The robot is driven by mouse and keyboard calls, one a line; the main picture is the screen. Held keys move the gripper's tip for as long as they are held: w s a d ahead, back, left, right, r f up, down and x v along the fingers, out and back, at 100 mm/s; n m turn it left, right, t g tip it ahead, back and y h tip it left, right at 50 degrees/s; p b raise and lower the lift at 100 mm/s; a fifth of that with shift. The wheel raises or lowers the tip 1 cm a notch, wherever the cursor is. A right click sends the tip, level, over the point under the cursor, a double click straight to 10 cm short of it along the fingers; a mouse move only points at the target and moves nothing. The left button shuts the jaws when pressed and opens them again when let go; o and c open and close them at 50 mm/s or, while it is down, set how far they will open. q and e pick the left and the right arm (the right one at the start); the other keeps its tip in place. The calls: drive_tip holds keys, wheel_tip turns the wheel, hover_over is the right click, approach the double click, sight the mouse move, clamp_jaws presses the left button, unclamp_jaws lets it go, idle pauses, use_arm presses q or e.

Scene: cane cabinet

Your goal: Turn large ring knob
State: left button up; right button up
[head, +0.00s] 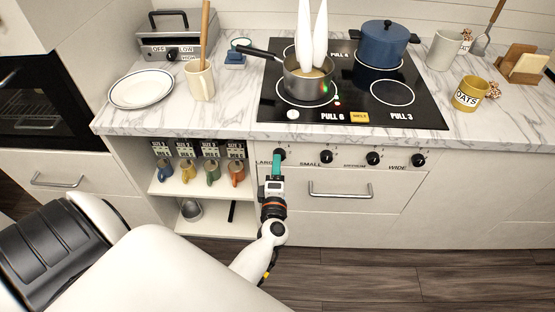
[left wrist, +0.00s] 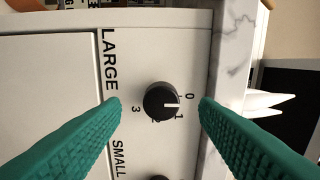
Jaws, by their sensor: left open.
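The large ring knob (left wrist: 161,101) is a round black knob on the white cabinet front, beside the word LARGE. Its white mark points right in the left wrist view, between the printed 0 and 1. In the head view this knob (head: 280,154) is the leftmost of the row under the stovetop. My left gripper (head: 276,166) is at this knob. Its teal fingers are open, one on each side of the knob in the left wrist view, with visible gaps. I cannot tell how far the fingertips are from the panel. My right gripper is not in view.
Other black knobs stand to the right, such as the SMALL one (head: 327,157). A drawer handle (head: 340,190) sticks out below them. An open shelf with several mugs (head: 211,172) is to the left. A pot (head: 308,84) stands on the black stovetop (head: 425,108) above.

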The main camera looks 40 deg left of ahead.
use_arm(q)
drive_tip(key=v, duration=0.8)
drive_tip(key=shift+w, duration=0.1)
drive_tip(key=s+d+f+m+g+h, duration=0.25)
drive_tip(key=f+m, duration=0.35)
drive_tip(key=f, duration=0.3)
drive_tip(key=s+d+f+m+g+h, duration=0.1)
drive_tip(key=s+d+f+m+h, duration=0.35)
drive_tip(key=f, duration=0.35)
drive_tip(key=s+d+f+m+g+h, duration=0.1)
drive_tip(key=s+d+f+m+h, duration=0.15)
drive_tip(key=f+m, duration=0.5)
drive_tip(key=s+a+f+m+g, duration=0.3)
drive_tip(key=s+f, duration=0.5)
drive_tip(key=s, duration=0.4)
drive_tip(key=s+a+f+m+g, duration=0.3)
drive_tip(key=s+f+m+g, duration=0.2)
drive_tip(key=s, duration=0.7)
wheel_tip(320, 180, down, 3)
drive_tip(key=shift+s+a+f+m+g, duration=0.15)
drive_tip(key=shift+s+m+g, duration=0.25)
drive_tip(key=shift+g, duration=0.55)
